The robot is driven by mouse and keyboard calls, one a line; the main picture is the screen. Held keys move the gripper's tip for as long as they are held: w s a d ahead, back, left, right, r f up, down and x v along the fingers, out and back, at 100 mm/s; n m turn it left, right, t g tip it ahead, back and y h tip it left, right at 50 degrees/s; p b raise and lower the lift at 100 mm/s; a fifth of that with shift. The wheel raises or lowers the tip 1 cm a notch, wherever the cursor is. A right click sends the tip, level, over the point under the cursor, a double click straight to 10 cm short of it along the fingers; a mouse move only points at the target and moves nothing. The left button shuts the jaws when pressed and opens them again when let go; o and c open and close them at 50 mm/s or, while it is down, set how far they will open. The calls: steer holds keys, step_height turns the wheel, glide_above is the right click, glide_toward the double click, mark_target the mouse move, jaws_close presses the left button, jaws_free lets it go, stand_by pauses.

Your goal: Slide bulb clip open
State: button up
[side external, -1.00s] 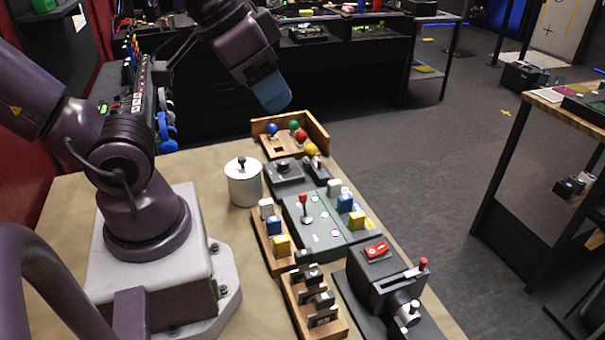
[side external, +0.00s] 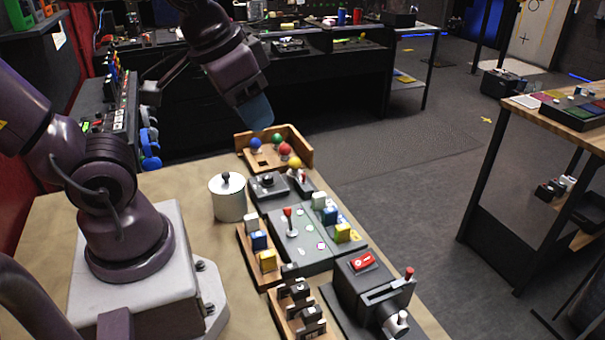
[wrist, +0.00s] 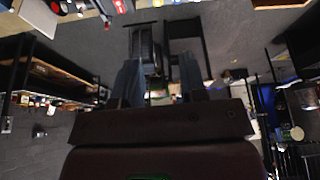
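My gripper (side external: 257,112) hangs in the air above the back end of the table, over the wooden tray of coloured balls and clear of every object. In the wrist view its two blue fingers (wrist: 160,78) stand apart with nothing between them. No part is clearly marked as the bulb clip. A dark box (side external: 365,290) at the table's front right carries a red rocker switch (side external: 362,261), a slotted slider with a red-tipped lever (side external: 408,274) and a pale rounded bulb-like part (side external: 396,322). My gripper is far from this box. The state of any clip there is too small to tell.
The wooden tray (side external: 300,150) holds several coloured balls. A white lidded canister (side external: 228,198) stands left of a grey panel (side external: 302,258) with a red-topped joystick (side external: 289,220). Wooden racks (side external: 240,240) hold coloured blocks. A side table (side external: 540,115) stands at the right.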

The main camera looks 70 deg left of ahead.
steer(key=w+a+f+n+g, duration=0.3)
steer(key=w+a+f, duration=0.2)
steer(key=w+a, duration=0.25)
steer(key=n+g, duration=0.1)
steer(key=n, duration=0.4)
glide_toward(304, 174)
steer(key=f, duration=0.9)
steer(key=shift+w+a+f, duration=0.15)
steer(key=shift+a+f, duration=0.05)
jaws_close()
